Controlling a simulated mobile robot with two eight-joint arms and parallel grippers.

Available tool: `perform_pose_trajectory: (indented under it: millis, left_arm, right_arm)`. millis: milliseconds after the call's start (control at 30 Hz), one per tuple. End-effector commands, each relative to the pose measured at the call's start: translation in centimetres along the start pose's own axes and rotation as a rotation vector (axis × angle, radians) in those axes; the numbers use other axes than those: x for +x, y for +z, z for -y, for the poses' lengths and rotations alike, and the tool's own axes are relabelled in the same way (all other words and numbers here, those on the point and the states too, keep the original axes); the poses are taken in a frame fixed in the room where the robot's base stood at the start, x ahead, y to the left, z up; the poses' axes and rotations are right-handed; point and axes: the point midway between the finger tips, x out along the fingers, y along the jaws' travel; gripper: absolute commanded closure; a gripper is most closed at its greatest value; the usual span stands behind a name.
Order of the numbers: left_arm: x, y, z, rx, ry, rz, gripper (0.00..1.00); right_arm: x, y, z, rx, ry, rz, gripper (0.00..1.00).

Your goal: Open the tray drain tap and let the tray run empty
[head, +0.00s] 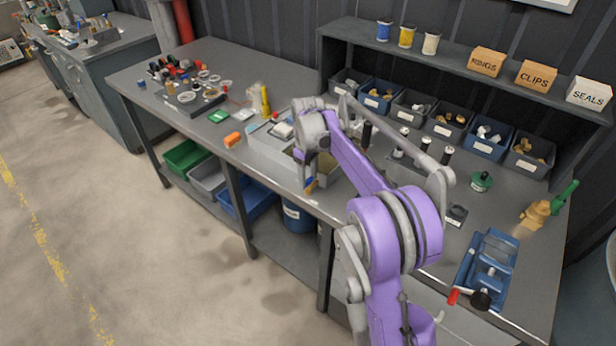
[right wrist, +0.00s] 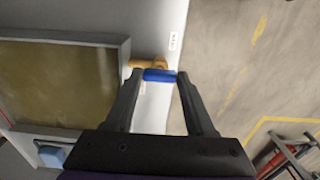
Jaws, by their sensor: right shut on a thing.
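The tray (head: 262,153) is a light grey box on the front part of the bench, partly hidden behind my right arm. In the right wrist view the tray (right wrist: 122,55) holds murky olive-brown liquid. The brass drain tap (right wrist: 140,64) sticks out from its wall, with a blue handle (right wrist: 160,75) lying across between my fingers. My right gripper (right wrist: 157,80) is shut on this blue handle. In the head view the right gripper (head: 310,180) is at the bench's front edge, with the tap mostly hidden by it. My left gripper is not in view.
A blue drum (head: 297,217) stands under the bench below the tap. A blue vice (head: 487,268) with a red-ended handle sits at the right. An orange block (head: 232,139) lies left of the tray. The floor in front is clear.

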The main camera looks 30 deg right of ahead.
Motion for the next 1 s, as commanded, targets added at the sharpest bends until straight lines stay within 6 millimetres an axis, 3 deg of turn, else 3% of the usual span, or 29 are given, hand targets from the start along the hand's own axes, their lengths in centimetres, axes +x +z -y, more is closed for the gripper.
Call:
perform_pose_trajectory:
  millis: [33,200,567,1000]
  left_arm:
    - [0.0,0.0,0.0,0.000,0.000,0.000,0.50]
    - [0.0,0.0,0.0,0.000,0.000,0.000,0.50]
    - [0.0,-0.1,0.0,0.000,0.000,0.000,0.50]
    - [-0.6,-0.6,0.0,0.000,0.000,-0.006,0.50]
  right_arm:
    - [-0.1,0.0,0.0,-0.001,0.001,-0.001,0.42]
    - [0.0,0.0,0.0,-0.001,0.001,0.000,0.15]
    - [-0.7,0.0,0.0,0.000,0.000,0.000,0.15]
    - [-8.8,0.0,0.0,0.000,0.001,-0.001,0.15]
